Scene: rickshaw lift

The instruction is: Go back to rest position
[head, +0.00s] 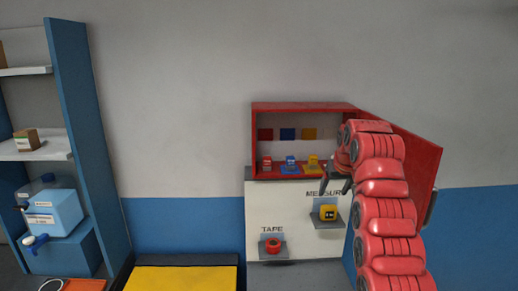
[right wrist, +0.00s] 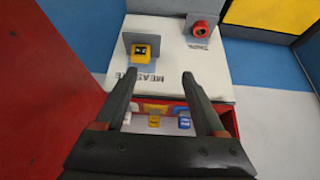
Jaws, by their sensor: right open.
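My right gripper (head: 337,184) is open and empty in the head view. It hangs at the end of my red right arm, in front of the right side of the red wall cabinet (head: 300,106). In the right wrist view its two dark fingers (right wrist: 165,105) are spread apart with nothing between them. The cabinet door (head: 420,165) stands open to the right, partly behind my arm. My left gripper is not in view.
The cabinet holds small red, blue and yellow items. Below, a yellow tape measure (head: 328,212) and a red tape roll (head: 273,245) sit on small shelves. A blue shelf unit (head: 80,110) stands left. A yellow-topped surface (head: 180,278) lies low in the middle.

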